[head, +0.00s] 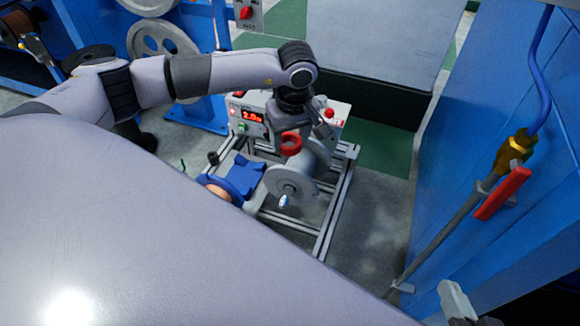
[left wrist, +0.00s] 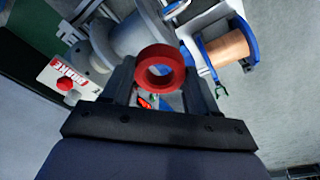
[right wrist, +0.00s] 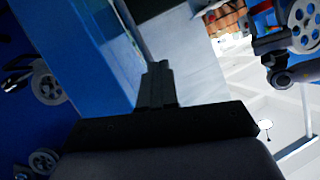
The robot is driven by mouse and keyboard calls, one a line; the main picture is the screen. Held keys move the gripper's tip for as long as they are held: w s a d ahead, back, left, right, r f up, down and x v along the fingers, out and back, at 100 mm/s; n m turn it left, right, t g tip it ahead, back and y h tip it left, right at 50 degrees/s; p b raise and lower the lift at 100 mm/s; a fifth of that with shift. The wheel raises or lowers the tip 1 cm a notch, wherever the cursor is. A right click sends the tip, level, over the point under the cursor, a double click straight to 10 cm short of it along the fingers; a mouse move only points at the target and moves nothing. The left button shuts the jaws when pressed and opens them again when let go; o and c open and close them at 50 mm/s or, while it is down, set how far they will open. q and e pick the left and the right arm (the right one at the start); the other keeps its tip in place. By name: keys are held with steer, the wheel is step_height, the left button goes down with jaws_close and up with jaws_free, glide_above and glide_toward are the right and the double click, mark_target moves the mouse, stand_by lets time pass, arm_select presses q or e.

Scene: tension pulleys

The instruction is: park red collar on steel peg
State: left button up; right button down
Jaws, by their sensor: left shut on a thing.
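The red collar (head: 291,151) is a thick ring. My left gripper (head: 297,132) is shut on it, above the grey drum on the machine frame. In the left wrist view the collar (left wrist: 160,87) sits between the two fingertips with its hole facing the camera. My right gripper (right wrist: 157,82) shows in the right wrist view with its fingers together and nothing visible between them. I cannot make out the steel peg with certainty; it may be hidden behind the arm or drum.
The grey flanged drum (head: 289,183) sits beside a blue holder (head: 242,178) with a copper spool (head: 216,190). A control box (head: 247,116) with a red display stands behind. A blue cabinet (head: 500,150) with a red-handled valve (head: 503,194) is at right. Open floor lies between.

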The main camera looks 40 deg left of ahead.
mark_target(290, 170)
arm_select(q)
step_height(290, 170, down, 9)
steer(key=shift+r+b, duration=0.15)
steer(key=shift+b, duration=1.1)
steer(key=o, duration=1.1)
arm_select(e)
steer(key=shift+d+f+t, duration=0.15)
steer(key=shift+f+t, duration=0.05)
steer(key=shift+t, duration=0.1)
arm_select(q)
steer(key=shift+r, duration=0.1)
